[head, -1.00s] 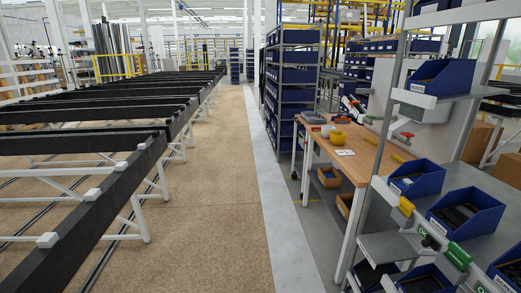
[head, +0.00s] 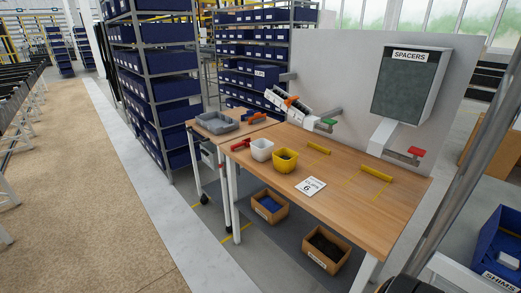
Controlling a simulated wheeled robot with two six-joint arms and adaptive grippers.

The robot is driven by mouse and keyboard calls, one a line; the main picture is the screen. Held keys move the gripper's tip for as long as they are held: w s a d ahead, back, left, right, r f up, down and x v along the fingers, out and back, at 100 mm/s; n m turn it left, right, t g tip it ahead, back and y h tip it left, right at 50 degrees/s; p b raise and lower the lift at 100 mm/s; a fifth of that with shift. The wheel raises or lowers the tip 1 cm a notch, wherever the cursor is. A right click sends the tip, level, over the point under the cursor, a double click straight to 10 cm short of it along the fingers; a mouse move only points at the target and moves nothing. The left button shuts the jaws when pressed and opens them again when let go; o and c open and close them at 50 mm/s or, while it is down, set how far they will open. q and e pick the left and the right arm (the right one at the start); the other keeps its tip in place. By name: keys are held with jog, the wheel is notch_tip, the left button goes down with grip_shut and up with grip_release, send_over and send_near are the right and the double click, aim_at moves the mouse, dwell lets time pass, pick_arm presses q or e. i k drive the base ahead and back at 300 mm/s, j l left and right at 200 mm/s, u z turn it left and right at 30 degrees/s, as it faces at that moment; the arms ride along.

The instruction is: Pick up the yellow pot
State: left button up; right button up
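The yellow pot (head: 285,164) stands upright on the wooden workbench (head: 345,205), near its front edge left of the middle. Its open top shows dark contents. A white pot (head: 261,152) stands close beside it on the left. A card marked CLIPS 6 (head: 311,187) lies to the right of the yellow pot. Neither of my grippers shows in the head view. Nothing is holding the yellow pot.
A red tool (head: 240,146) lies left of the pots. Yellow bars (head: 376,174) mark the bench top. A grey tray (head: 216,124) is on the adjoining table. Cardboard bins (head: 326,250) sit on the lower shelf. A post (head: 460,165) stands at right. The floor at left is clear.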

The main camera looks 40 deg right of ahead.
aim_at(285, 158)
jog(key=i+z, duration=0.4)
jog(key=i+j+z, duration=0.1)
jog(key=i+z, duration=0.25)
jog(key=i+j+z, duration=0.25)
jog(key=i+z, duration=0.15)
jog(key=i+j+z, duration=0.4)
jog(key=i+l, duration=0.05)
